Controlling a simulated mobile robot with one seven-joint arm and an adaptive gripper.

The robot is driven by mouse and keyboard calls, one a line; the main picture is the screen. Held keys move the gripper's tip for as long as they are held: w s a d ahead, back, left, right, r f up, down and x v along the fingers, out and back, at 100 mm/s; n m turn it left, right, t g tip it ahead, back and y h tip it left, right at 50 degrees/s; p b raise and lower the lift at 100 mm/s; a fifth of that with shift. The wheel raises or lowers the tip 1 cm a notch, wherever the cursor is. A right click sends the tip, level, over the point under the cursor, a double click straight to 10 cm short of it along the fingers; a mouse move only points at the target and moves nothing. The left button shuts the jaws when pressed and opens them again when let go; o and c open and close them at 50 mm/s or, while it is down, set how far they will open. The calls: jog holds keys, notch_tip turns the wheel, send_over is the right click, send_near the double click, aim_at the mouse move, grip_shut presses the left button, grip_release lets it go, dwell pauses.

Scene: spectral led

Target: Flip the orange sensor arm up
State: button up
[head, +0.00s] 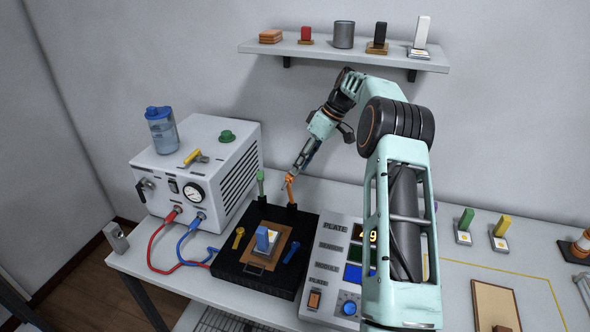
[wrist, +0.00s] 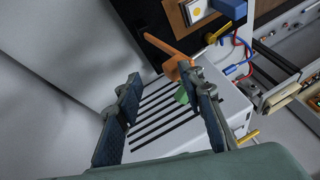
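The orange sensor arm (head: 290,188) stands at the back right edge of the black base (head: 228,262), rising from a dark post with its top bent to the left. My gripper (head: 294,172) is at its upper part, reaching down from the back. In the wrist view the orange arm (wrist: 160,41) runs to the tip of the right-hand finger. The two fingers of my gripper (wrist: 160,72) are spread wide apart, with the orange end close to the right-hand finger. I cannot tell whether they touch.
A green arm (head: 260,184) stands left of the orange one. The white box with a gauge (head: 231,151) is at the left, with a bottle (head: 161,129) on top. A control panel (head: 329,245) is right of the base. A wall shelf (head: 340,54) hangs above.

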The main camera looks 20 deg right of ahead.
jog(key=s+d, duration=0.2)
jog(key=d, duration=0.9)
jog(key=shift+d+r, duration=0.15)
jog(key=shift+r, duration=0.05)
